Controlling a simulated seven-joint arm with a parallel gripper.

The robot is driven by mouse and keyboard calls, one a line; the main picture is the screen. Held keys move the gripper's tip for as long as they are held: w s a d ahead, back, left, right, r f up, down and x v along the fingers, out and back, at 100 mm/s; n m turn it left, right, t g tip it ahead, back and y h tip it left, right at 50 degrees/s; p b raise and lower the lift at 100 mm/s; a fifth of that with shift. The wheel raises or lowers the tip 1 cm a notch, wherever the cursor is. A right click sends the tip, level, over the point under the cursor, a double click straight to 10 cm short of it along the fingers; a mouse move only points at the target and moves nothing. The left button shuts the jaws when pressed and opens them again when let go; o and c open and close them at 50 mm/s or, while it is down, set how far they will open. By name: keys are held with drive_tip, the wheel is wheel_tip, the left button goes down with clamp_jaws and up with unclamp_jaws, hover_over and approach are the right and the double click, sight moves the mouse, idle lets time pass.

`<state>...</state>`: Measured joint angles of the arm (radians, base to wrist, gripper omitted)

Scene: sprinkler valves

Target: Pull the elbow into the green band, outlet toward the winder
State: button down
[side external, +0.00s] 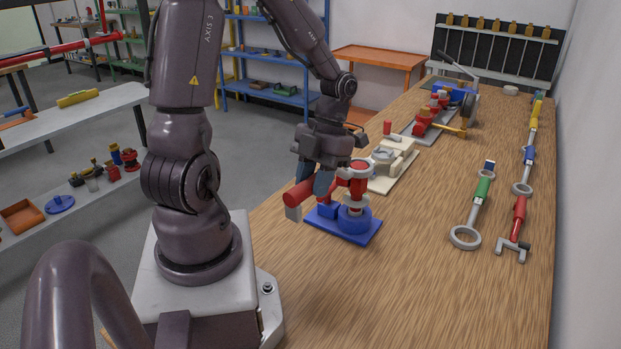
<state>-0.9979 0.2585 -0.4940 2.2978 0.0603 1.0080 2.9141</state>
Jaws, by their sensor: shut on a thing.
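A red elbow (299,193) with a grey end piece stands over the left part of a blue fixture (345,228) on the near left of the wooden bench. My gripper (322,184) points down at it, its blue-grey fingers shut on the red elbow. The fingers partly hide where the elbow meets the red and white upright body (356,186) on the round blue base. I cannot make out a green band on the fixture, nor the elbow's exact turn. I cannot tell for certain which thing is the winder.
Behind the fixture are a beige fixture (391,164) and a blue and red machine (453,96). Tools with ring ends, one with a green sleeve (482,189), lie along the right of the bench (400,285). The bench's near part is clear.

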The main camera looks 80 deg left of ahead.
drive_tip(key=shift+r, duration=1.1)
drive_tip(key=c, duration=1.6)
unclamp_jaws()
drive_tip(key=shift+c, duration=0.2)
clamp_jaws()
